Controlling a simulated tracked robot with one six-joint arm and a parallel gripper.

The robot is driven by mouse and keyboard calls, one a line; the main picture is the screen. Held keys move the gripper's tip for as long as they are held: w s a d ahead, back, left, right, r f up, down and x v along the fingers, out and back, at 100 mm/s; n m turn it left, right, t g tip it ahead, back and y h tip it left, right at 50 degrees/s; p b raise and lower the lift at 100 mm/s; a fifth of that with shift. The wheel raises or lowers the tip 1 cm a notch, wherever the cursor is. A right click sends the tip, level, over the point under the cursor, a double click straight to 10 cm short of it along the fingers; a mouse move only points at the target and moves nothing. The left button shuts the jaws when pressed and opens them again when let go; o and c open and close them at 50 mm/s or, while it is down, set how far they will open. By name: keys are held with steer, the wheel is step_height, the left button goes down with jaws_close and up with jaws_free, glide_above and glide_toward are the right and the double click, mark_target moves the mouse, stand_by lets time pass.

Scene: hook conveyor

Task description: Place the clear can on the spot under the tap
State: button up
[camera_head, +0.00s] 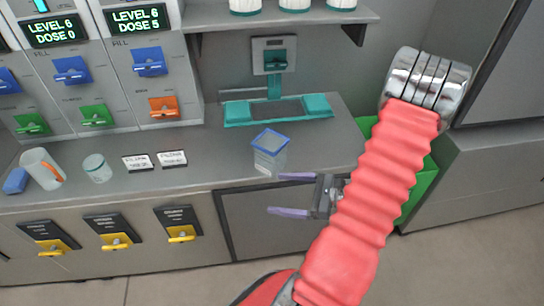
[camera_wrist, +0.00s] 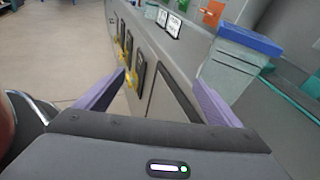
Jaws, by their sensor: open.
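The clear can (camera_head: 269,153), a see-through container with a blue rim, stands upright on the grey counter near its front edge. It also shows in the wrist view (camera_wrist: 232,65), just beyond the right finger. The tap (camera_head: 274,60) is on the back wall, with a teal spout. Below it a dark spot (camera_head: 278,109) lies between teal side pieces on the counter. My gripper (camera_head: 282,194) is open and empty, in front of the counter. Its upper finger is close to the can's lower right; I cannot tell whether they touch.
A white mug (camera_head: 42,168), a white cup (camera_head: 97,168) and two label cards (camera_head: 155,160) stand on the counter at left. Dispensers with coloured levers (camera_head: 150,61) line the back left. A green bin (camera_head: 420,185) is at right. A shelf (camera_head: 290,14) hangs above the tap.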

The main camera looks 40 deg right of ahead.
mark_target(281, 158)
steer(key=w+d+r+m+t+h, duration=0.1)
steer(key=d, duration=0.1)
steer(key=w+d+r+m+t+h, duration=0.1)
steer(key=d+m+t+h, duration=0.1)
steer(key=d, duration=0.1)
steer(key=d+r+m+t+h, duration=0.1)
steer(key=d, duration=0.2)
steer(key=shift+w+d+r+m+t, duration=0.25)
steer(key=shift+w+m+t, duration=0.05)
steer(key=shift+w+m, duration=0.1)
steer(key=shift+x, duration=4.35)
steer(key=shift+x, duration=2.6)
steer(key=shift+d+f, duration=0.1)
steer(key=shift+c, duration=0.4)
